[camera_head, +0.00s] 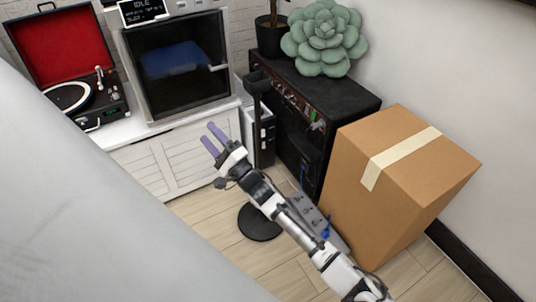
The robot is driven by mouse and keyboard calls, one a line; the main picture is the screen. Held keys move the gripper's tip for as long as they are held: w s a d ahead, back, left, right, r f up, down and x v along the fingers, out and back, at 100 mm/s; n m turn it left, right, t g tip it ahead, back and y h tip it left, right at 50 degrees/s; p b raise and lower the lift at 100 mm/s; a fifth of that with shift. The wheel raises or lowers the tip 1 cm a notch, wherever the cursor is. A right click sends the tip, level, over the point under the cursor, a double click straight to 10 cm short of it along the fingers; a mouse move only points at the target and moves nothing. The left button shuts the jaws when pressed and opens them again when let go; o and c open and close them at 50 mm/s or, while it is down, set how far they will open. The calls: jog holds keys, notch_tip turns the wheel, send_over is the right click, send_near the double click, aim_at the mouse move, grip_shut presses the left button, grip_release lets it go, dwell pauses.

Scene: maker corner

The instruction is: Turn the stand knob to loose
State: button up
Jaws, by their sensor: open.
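A black stand with a flat round base (258,226) is on the floor in front of the amplifier. Its dark upright rises behind my arm to a black top (257,82). The stand's knob cannot be made out against the dark post. My gripper (209,135) has two purple fingers, spread apart and empty. It is left of the post in the picture, in front of the white cabinet, and points up and left. My wrist and forearm hide the lower part of the post.
A black amplifier (340,97) stands behind the stand, with a green succulent (325,38) on top. A large cardboard box (375,190) is at the right. A grey pedalboard (305,212) lies beside it. A white cabinet (185,160) bears a turntable (85,100) and a printer (178,65).

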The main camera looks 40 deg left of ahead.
jog(key=w+d+f+m+t+h+b, duration=0.1)
jog(key=w+d+f+m+t+h, duration=0.15)
jog(key=d+f+m, duration=0.7)
jog(key=w+d+f+m+t+h+b, duration=0.15)
jog(key=w+d+f, duration=0.25)
jog(key=f, duration=1.1)
jog(key=w+d+f+m+t+h+b, duration=0.25)
jog(key=d+f+m, duration=0.4)
jog(key=f, duration=0.55)
jog(key=f+b+x, duration=0.1)
jog(key=b+x, duration=0.1)
jog(key=x, duration=1.1)
jog(key=shift+w+g, duration=0.35)
jog(key=shift+g, duration=0.1)
jog(key=shift+a+f+h, duration=0.1)
jog(key=shift+a+h, duration=0.05)
jog(key=shift+h, duration=0.1)
jog(key=c, duration=1)
